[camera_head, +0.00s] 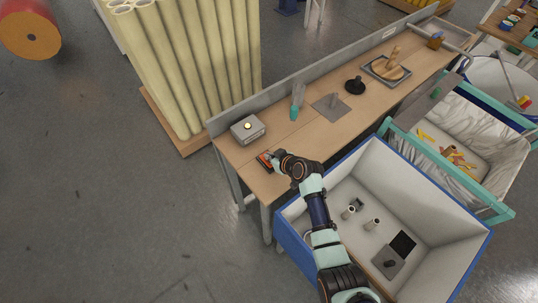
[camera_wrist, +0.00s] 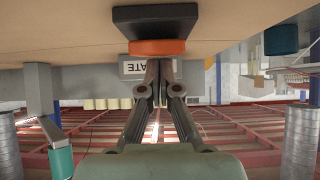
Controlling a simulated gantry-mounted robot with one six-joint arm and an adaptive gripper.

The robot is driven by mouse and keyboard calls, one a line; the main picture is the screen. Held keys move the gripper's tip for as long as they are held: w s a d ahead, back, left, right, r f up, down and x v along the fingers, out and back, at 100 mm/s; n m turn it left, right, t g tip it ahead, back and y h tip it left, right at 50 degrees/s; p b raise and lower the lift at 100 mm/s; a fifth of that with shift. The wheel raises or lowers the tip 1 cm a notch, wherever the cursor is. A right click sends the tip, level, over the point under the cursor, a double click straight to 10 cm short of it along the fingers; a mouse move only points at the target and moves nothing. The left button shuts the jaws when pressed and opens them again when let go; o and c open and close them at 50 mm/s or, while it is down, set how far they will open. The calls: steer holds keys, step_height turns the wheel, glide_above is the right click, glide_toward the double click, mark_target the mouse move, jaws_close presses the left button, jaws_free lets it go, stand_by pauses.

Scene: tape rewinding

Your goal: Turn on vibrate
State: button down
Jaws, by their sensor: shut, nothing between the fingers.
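A grey box (camera_head: 247,129) with a small pale yellow round button on top stands at the near-left end of the workbench. In the wrist view, which looks upside down, a white label (camera_wrist: 133,67) reading "...ATE" shows behind the fingers, its left part hidden by them. My gripper (camera_head: 279,157) is over the bench's front edge, in front and to the right of the box and apart from it. In the wrist view my gripper (camera_wrist: 158,82) has its fingers together, with nothing held. A black and orange object (camera_head: 264,161) lies close beside the gripper; it also shows in the wrist view (camera_wrist: 157,47).
The wooden workbench (camera_head: 300,140) carries a teal-tipped tool (camera_head: 296,103), a grey plate (camera_head: 331,108) and a black stand (camera_head: 355,86) further right. A blue and white bin (camera_head: 440,235) stands against its front. Tall yellow tubes (camera_head: 190,60) stand behind the left end.

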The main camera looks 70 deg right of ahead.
steer(key=r+p, duration=0.2)
steer(key=r, duration=0.1)
steer(key=r+p, duration=0.1)
steer(key=shift+w+d+r, duration=0.1)
steer(key=shift+w+r, duration=0.1)
steer(key=shift+w, duration=0.1)
steer(key=w+r+p+v, duration=0.1)
steer(key=v, duration=0.8)
steer(key=shift+d+r, duration=0.3)
steer(key=shift+r, duration=0.2)
steer(key=w+a+r+n+t+y+p, duration=0.1)
steer(key=w+a+r+n+p, duration=0.15)
steer(key=w+a+r, duration=0.55)
steer(key=w+a+r+n+y+p, duration=0.1)
steer(key=w+a+r+p, duration=0.25)
steer(key=a+r, duration=0.45)
steer(key=a+r+t+y+p, duration=0.1)
steer(key=a+r+p, duration=0.1)
steer(key=a+r, duration=0.3)
steer(key=s+a+r+n+t+y+p, duration=0.1)
steer(key=a+r, duration=0.4)
steer(key=a, duration=0.8)
steer(key=a+r+n+p, duration=0.1)
steer(key=a+r+p, duration=0.1)
steer(key=a+r, duration=0.3)
steer(key=a, duration=0.4)
steer(key=shift+s+a+r+t+y+p, duration=0.25)
steer(key=shift+s+t+y+p, duration=0.15)
